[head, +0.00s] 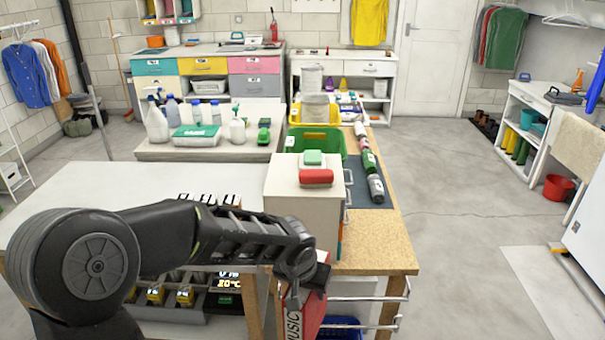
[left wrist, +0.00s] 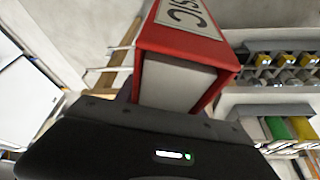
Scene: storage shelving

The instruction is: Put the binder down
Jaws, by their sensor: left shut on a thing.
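A red binder (head: 308,308) with a white label reading "MUSIC" hangs below my left gripper (head: 307,277) at the bottom middle of the head view. In the left wrist view the red binder (left wrist: 188,50) projects from the gripper, with its pale page edges showing. My left gripper is shut on the binder, in front of the near edge of the wooden worktop. The lower part of the binder is cut off by the head view's bottom edge. My right gripper is not in view.
A cream box (head: 300,195) with a red item (head: 316,178) and a green item on top stands on the wooden worktop (head: 380,256). Metal rails (head: 385,298) run below its front edge. A blue basket (head: 341,328) sits low. Open floor lies to the right.

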